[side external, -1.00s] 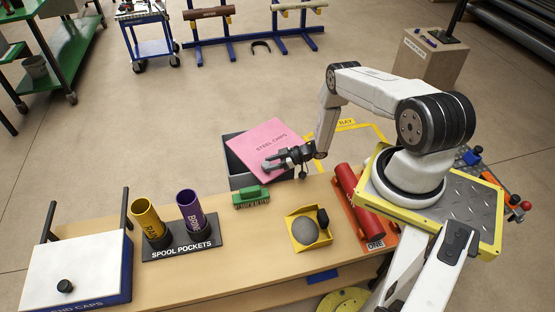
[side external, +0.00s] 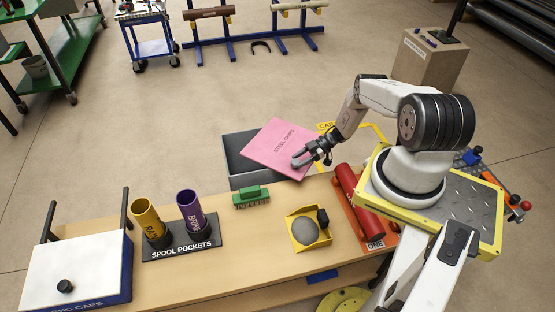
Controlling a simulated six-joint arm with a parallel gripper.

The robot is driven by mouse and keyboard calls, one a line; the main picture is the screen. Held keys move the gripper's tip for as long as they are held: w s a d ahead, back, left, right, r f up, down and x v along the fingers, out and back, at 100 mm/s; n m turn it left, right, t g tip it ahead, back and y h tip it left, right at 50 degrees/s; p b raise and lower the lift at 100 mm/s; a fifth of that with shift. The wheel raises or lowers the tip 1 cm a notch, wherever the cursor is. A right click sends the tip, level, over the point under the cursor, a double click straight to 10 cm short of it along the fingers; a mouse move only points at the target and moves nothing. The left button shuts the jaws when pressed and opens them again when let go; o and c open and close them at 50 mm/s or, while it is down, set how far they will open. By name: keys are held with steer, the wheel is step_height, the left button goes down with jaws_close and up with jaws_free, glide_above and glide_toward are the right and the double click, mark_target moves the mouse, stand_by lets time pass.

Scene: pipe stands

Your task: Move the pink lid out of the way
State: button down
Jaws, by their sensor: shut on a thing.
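The pink lid (side external: 277,144), marked "STEEL CAPS", is a flat square sheet held by its near right edge. My gripper (side external: 300,161) is shut on that edge. The dark grey bin (side external: 236,167) stands behind the workbench's far edge. Its left part is open to view, and the lid covers its right part from this angle. I cannot tell whether the lid still touches the bin's rim.
On the wooden workbench (side external: 215,255) are a green brush (side external: 251,196), a yellow tray (side external: 318,233) with a grey disc, a red cylinder (side external: 358,200) and spool pockets (side external: 181,238) holding yellow and purple tubes. A white-topped box (side external: 75,268) stands at the left.

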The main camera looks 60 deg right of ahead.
steer(key=shift+s+d+g, duration=0.3)
steer(key=shift+s+d, duration=0.1)
steer(key=shift+d, duration=0.1)
steer(key=shift+c, duration=1)
jaws_free()
steer(key=shift+n, duration=0.3)
steer(key=shift+v, duration=1.4)
steer(key=shift+s+d+r, duration=0.1)
steer(key=shift+d+r, duration=0.05)
steer(key=shift+r, duration=0.05)
step_height(320, 180, up, 7)
steer(key=shift+f, duration=0.2)
